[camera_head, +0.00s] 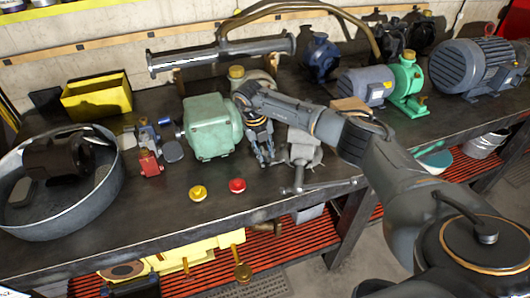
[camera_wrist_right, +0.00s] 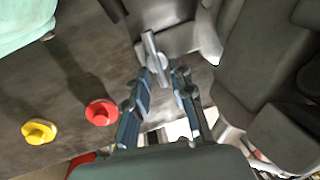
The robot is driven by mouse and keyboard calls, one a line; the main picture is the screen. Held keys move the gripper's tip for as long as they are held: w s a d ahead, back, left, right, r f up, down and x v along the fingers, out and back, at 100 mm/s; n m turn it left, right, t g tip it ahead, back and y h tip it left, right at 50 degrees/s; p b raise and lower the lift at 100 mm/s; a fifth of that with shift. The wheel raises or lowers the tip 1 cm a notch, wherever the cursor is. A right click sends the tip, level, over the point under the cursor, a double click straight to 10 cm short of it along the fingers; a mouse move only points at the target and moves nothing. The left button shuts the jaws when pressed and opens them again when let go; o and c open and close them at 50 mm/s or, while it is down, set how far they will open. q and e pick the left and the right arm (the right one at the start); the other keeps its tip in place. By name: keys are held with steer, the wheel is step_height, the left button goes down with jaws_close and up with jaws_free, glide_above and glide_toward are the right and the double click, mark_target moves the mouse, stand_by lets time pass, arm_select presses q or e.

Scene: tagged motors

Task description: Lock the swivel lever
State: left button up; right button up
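A grey bench vise (camera_head: 303,150) stands at the front of the bench, with a long bar handle (camera_head: 325,186) reaching over the front edge. My right gripper (camera_head: 264,158) points down just left of the vise, beside the green motor (camera_head: 210,125). In the right wrist view the gripper (camera_wrist_right: 162,80) has its two fingers apart. A short grey lever (camera_wrist_right: 153,50) shows at and just beyond the fingertips, partly between them. I cannot tell whether the fingers touch it. My left gripper is out of view.
A yellow knob (camera_head: 197,193) and a red knob (camera_head: 237,185) lie on the bench in front of the green motor. A round grey tub (camera_head: 100,205) sits at the left. A blue motor (camera_head: 362,86) and a green pump (camera_head: 408,85) stand behind my right arm.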

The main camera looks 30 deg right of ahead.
steer(key=o, duration=0.4)
steer(key=shift+c, duration=0.2)
steer(key=shift+r, duration=0.1)
step_height(320, 180, up, 12)
steer(key=a, duration=0.2)
steer(key=shift+w+f, duration=0.2)
steer(key=shift+w, duration=0.1)
steer(key=shift+a, duration=0.15)
